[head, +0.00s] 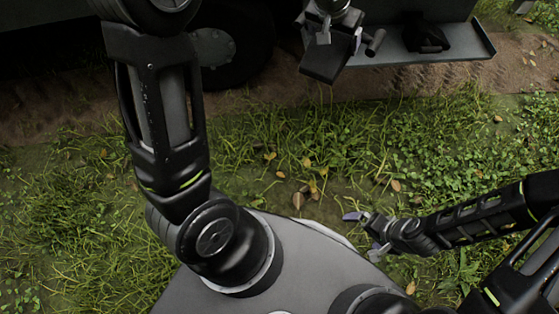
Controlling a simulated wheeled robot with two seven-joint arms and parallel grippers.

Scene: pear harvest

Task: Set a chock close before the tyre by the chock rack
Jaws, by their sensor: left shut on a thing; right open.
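My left gripper (340,34) is at the top, shut on a dark wedge-shaped chock (324,63) that hangs just in front of the left end of the chock rack (462,54). The dark tyre (250,52) stands left of this chock, partly hidden behind my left arm. A clear gap shows between the tyre and the held chock. Another black chock (426,39) lies on the rack's grey shelf. My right gripper (362,233) is open and empty, low over the grass beside my base.
A bare dirt track (400,84) runs below the rack and past the tyre. Grass with fallen leaves (297,200) covers the ground nearer my base. The dark vehicle body (50,50) fills the upper left.

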